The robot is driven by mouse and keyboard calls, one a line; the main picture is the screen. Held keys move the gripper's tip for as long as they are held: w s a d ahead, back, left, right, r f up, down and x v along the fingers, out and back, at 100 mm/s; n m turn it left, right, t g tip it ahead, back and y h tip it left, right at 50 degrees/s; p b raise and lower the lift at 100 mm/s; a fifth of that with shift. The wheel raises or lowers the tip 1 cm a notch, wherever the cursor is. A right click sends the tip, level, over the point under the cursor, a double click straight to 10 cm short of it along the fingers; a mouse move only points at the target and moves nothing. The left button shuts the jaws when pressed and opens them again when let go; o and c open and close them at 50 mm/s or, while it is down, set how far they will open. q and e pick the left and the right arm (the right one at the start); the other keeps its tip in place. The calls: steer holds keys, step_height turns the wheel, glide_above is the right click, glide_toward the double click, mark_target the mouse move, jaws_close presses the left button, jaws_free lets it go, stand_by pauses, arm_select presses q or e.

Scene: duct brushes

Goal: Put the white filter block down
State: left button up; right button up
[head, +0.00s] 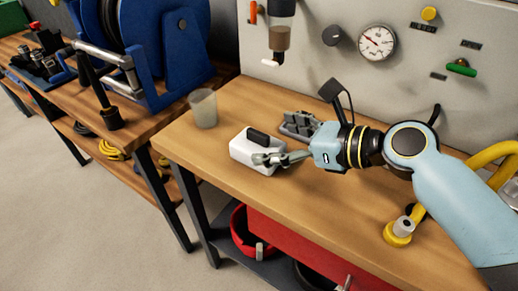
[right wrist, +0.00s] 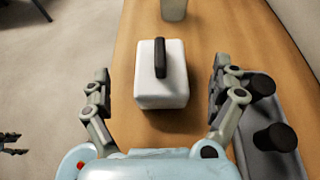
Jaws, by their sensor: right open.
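The white filter block (head: 255,151) with a black handle on top stands upright on the wooden bench (head: 290,187), near its left end. My right gripper (head: 279,141) is open beside the block, with its fingers spread. In the right wrist view the block (right wrist: 162,85) sits ahead, between the lines of the two fingers (right wrist: 160,100). There is a clear gap on each side, and neither finger touches it. In the left lower part of the right wrist view, dark finger-like parts show at the edge; I cannot tell whose they are. My left gripper is not in the head view.
A translucent cup (head: 203,108) stands behind the block to the left. A grey holder with dark knobs (right wrist: 271,145) lies close to the right finger. A panel with a gauge (head: 376,42) closes the back. A yellow hose (head: 400,232) lies at the right.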

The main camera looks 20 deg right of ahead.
mark_target(269, 140)
steer(key=shift+w+a+f, duration=0.2)
steer(key=shift+w+a, duration=0.1)
steer(key=x, duration=0.3)
steer(key=shift+w+a+f, duration=0.1)
steer(key=shift+w+f, duration=0.2)
steer(key=shift+w+a, duration=0.2)
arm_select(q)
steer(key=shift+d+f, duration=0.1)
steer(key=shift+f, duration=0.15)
arm_select(e)
steer(key=shift+c, duration=0.2)
